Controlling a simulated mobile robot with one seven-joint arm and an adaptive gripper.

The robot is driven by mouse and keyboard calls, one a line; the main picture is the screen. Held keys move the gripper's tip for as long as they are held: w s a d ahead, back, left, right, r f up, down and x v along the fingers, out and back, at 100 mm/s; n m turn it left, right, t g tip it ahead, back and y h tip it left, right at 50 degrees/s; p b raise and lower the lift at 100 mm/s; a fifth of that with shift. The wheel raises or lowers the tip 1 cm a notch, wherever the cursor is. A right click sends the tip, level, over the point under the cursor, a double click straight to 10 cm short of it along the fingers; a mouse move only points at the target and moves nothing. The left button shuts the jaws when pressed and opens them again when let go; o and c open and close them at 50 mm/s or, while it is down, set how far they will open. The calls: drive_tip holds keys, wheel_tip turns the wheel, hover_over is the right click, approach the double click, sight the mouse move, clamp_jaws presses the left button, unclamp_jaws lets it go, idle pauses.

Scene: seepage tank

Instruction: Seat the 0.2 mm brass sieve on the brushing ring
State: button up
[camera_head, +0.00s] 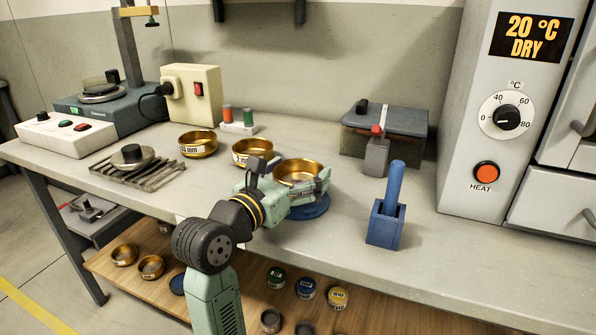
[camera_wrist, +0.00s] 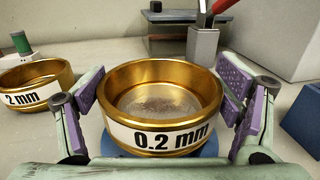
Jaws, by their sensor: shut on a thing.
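The brass sieve (camera_wrist: 160,120) labelled 0.2 mm is upright, with its fine mesh showing inside its rim. It also shows in the head view (camera_head: 297,168). My gripper (camera_wrist: 163,92) is shut on it, with a purple-padded finger on either side of its wall. The round blue brushing ring (camera_head: 308,209) is on the bench under the gripper, mostly hidden by the gripper and sieve. A strip of blue also shows just below the sieve in the wrist view. I cannot tell whether the sieve touches the ring or hangs slightly above it.
Two other brass sieves (camera_head: 198,144) (camera_head: 253,152) stand to the left on the bench. A blue holder (camera_head: 386,224) with a blue handle stands to the right. A grey lidded tank (camera_head: 385,122) is behind, and the oven (camera_head: 478,150) is at right. The bench front right is clear.

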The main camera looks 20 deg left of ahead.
drive_tip(key=shift+f+b, duration=0.8)
drive_tip(key=shift+f, duration=0.25)
drive_tip(key=o, duration=1.2)
drive_tip(key=shift+c, duration=0.2)
drive_tip(key=v, duration=1.2)
drive_tip(key=shift+r, duration=0.1)
